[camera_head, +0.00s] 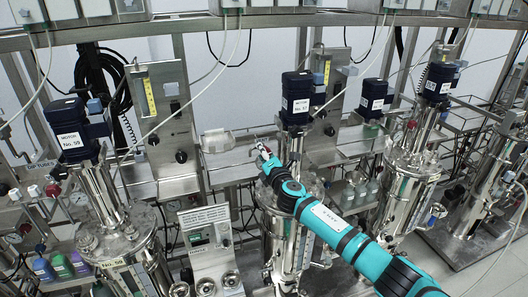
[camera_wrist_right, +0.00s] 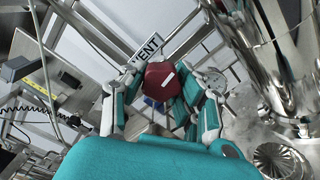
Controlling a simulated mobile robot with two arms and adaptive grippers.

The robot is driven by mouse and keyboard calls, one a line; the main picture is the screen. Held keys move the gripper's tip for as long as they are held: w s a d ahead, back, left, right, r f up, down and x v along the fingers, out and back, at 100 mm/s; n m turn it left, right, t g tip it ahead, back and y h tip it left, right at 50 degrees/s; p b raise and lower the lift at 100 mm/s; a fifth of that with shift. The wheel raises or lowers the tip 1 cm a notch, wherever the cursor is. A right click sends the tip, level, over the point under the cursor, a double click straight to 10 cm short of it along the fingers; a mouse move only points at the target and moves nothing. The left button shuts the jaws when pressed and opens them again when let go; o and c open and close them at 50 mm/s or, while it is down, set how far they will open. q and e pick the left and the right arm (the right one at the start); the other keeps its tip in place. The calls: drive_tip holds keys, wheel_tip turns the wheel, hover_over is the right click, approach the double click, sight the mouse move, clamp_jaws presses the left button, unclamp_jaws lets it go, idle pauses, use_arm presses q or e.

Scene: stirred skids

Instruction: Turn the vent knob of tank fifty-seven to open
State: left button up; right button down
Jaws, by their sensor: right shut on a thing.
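The vent knob (camera_wrist_right: 163,78) is dark red with a white mark and sits between the fingers of my right gripper (camera_wrist_right: 150,88) in the right wrist view. The gripper is shut on it. A plate (camera_wrist_right: 143,46) reading "VENT" stands just behind the knob. In the head view my right gripper (camera_head: 264,150) is at the tank's upper part, in front of the post, and mostly hides the knob. The steel tank (camera_head: 280,240) stands under a dark blue motor (camera_head: 296,90), whose small label seems to read No. 57. My left gripper is not in view.
A similar tank (camera_head: 120,250) with motor No. 58 or 59 stands at the left, and another tank (camera_head: 408,185) at the right. A control box (camera_head: 207,235) is left of the middle tank. Cables and hoses hang from the upper rack.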

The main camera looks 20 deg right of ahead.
drive_tip(key=shift+f+n, duration=0.15)
drive_tip(key=shift+n, duration=0.85)
drive_tip(key=c, duration=0.9)
unclamp_jaws()
drive_tip(key=s, duration=1.2)
drive_tip(key=shift+d, duration=0.25)
